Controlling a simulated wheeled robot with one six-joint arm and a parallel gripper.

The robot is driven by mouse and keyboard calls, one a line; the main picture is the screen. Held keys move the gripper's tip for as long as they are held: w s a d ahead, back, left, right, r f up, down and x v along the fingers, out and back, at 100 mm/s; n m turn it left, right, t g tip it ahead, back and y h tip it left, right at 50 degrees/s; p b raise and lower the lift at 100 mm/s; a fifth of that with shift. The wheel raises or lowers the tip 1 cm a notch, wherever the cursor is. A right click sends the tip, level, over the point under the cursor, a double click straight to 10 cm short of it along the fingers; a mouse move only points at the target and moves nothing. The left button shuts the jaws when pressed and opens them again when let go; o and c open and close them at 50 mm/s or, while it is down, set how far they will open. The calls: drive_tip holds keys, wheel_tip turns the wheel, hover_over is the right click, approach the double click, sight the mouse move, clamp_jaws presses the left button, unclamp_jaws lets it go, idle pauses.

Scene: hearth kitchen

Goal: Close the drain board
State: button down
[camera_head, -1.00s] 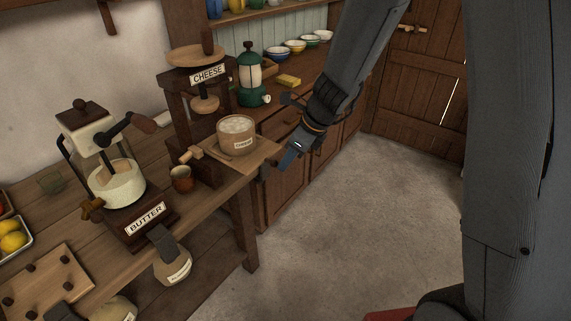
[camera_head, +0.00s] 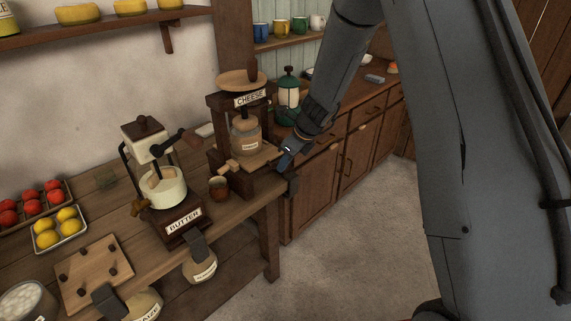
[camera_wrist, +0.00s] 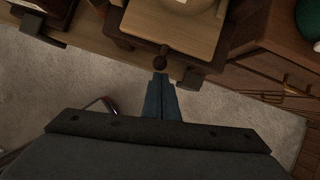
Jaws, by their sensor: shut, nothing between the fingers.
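The drain board (camera_head: 262,159) is a flat wooden board at the base of the cheese press (camera_head: 239,104). A tan cheese pot (camera_head: 248,133) stands on it, beneath the press's plate. In the wrist view the board (camera_wrist: 193,36) has a dark round knob (camera_wrist: 160,62) at its near edge. My gripper (camera_head: 281,165) is at the board's outer end. In the wrist view my gripper (camera_wrist: 160,80) has its fingers together and empty, right by the knob; I cannot tell whether they touch it.
A butter churn (camera_head: 162,186) and a small brown cup (camera_head: 219,187) stand left of the press on the wooden table. A green lantern-like pot (camera_head: 289,97) stands behind on the counter. Dark brackets hang at the table edge (camera_wrist: 192,80). The floor (camera_head: 330,250) in front is clear.

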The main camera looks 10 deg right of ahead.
drive_tip(key=shift+w+a+r, duration=0.15)
drive_tip(key=shift+a+r, duration=0.05)
drive_tip(key=shift+a, duration=0.1)
